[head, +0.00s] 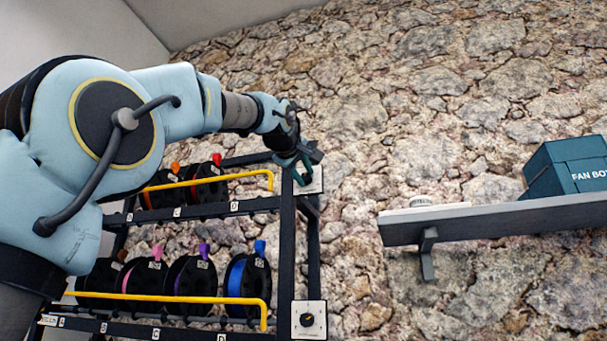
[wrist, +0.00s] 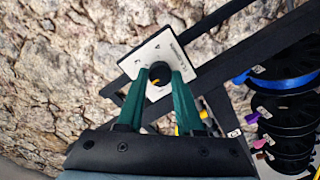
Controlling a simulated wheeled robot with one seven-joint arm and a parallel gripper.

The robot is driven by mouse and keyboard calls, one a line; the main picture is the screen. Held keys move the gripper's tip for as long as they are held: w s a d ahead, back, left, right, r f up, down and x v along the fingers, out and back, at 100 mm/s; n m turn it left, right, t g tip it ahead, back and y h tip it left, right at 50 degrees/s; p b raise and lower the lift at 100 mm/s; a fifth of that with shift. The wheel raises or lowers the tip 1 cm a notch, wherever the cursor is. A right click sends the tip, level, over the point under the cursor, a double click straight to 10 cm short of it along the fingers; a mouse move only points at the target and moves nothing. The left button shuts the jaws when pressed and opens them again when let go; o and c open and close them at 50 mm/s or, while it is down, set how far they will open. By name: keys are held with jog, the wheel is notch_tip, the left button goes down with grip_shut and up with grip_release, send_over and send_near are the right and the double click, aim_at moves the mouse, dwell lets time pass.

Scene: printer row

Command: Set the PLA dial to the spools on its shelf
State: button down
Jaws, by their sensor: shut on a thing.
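My gripper (wrist: 159,78) is shut on a black dial knob (wrist: 160,71), one green finger on each side of it. The knob sits on a white dial plate (wrist: 150,52) with small marks around it; its lettering is too small to read. In the head view my gripper (head: 302,172) is at the upper dial plate (head: 314,184) on the rack's right post and hides most of it. Upper shelf spools show an orange tag (head: 175,166) and a red tag (head: 216,159); my arm may hide others.
A second dial (head: 308,320) is lower on the same post. The lower shelf holds spools with brown, pink, purple and blue tags (head: 248,280). Yellow bars (head: 200,298) run before both shelves. A wall shelf (head: 480,220) with a teal box (head: 568,170) is at right.

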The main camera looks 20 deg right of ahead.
jog(key=c, duration=0.6)
grip_release()
jog(key=shift+o, duration=0.2)
jog(key=b+v, duration=0.3)
jog(key=v, duration=0.7)
jog(key=shift+s+a+b, duration=0.3)
jog(key=shift+b, duration=0.1)
